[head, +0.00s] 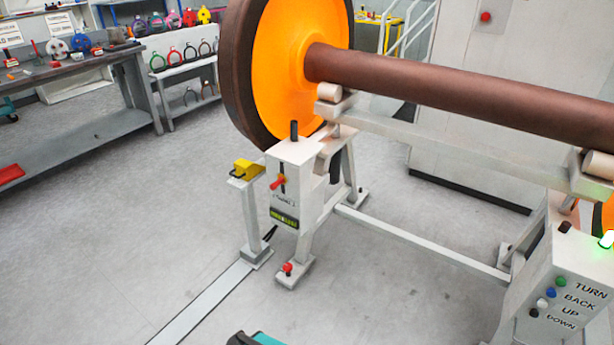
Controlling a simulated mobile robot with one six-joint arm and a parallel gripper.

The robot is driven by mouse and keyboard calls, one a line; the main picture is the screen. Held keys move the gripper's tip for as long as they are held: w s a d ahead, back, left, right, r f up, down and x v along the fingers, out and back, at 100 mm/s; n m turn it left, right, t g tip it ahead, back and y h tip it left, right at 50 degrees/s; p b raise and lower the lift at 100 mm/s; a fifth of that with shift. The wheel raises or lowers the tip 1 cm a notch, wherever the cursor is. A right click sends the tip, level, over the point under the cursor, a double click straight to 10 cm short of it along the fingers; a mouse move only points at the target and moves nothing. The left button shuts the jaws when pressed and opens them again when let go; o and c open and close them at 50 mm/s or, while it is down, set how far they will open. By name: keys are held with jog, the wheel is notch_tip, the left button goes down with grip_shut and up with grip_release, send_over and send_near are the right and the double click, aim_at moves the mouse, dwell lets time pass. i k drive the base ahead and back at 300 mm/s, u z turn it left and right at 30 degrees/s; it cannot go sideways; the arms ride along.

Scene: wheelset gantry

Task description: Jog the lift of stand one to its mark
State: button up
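A white stand (296,190) carries a slotted front with a red knob (278,182), a small label too small to read, and a dark display with green marks (284,217). A black handle or post (294,131) rises from its top. The wheelset's brown axle (450,90) and orange wheel (277,65) are above it. At the lower right, a panel (565,300) reads TURN, BACK, UP, DOWN beside green (561,282), blue (551,292), white (541,303) and black (534,313) buttons. A green lamp glows above. My gripper's fingers are not in view.
A small post with a yellow block (247,169) stands left of the stand, above a floor strip (205,303). A low crossbar (420,243) joins the supports. A workbench (75,70) and rack (185,62) are at the back left. Floor at the left is open.

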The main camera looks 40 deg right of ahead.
aim_at(533, 313)
jog(key=z, duration=0.6)
jog(key=k, duration=0.95)
jog(key=u, duration=0.05)
jog(key=i, duration=0.9)
jog(key=z, duration=0.05)
